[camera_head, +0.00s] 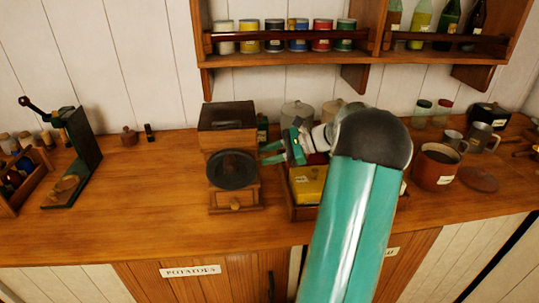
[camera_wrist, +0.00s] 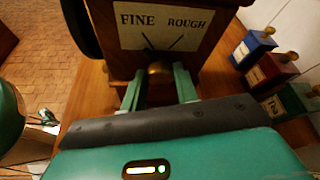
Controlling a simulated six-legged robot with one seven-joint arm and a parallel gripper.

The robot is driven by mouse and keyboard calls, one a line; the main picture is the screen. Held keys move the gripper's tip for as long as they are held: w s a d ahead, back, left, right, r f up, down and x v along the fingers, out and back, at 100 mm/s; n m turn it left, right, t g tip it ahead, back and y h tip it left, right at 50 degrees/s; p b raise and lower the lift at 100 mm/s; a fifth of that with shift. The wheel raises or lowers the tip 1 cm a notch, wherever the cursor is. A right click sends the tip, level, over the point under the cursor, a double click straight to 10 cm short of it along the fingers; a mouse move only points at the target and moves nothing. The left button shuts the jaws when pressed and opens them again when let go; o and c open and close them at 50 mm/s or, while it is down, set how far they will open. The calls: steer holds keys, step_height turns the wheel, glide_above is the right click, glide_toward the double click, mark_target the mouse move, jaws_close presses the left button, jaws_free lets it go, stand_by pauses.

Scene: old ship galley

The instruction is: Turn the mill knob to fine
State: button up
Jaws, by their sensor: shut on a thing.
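The wooden mill (camera_head: 230,130) stands on the counter in the head view, with a dark round wheel (camera_head: 232,170) on its front and a small drawer below. In the wrist view, the mill's side carries a pale plate (camera_wrist: 165,22) marked FINE on the left and ROUGH on the right, with two dark marks under the words. The brass-coloured knob (camera_wrist: 159,75) sits just below the plate. My gripper (camera_wrist: 159,90) is shut on the knob, one green finger on each side. It also shows at the mill's right side in the head view (camera_head: 272,153). Where the knob points is unclear.
A blue tin (camera_wrist: 252,47), a red tin (camera_wrist: 270,72) and a green tin (camera_wrist: 292,102) stand right of the mill in the wrist view. A brown pot (camera_head: 435,167) stands right of my arm.

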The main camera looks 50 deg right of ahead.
steer(key=shift+n+t, duration=0.3)
steer(key=shift+n, duration=0.1)
steer(key=o, duration=1)
steer(key=shift+s, duration=0.1)
steer(key=v, duration=1.3)
steer(key=shift+s+d+r, duration=0.15)
steer(key=shift+s+r, duration=0.1)
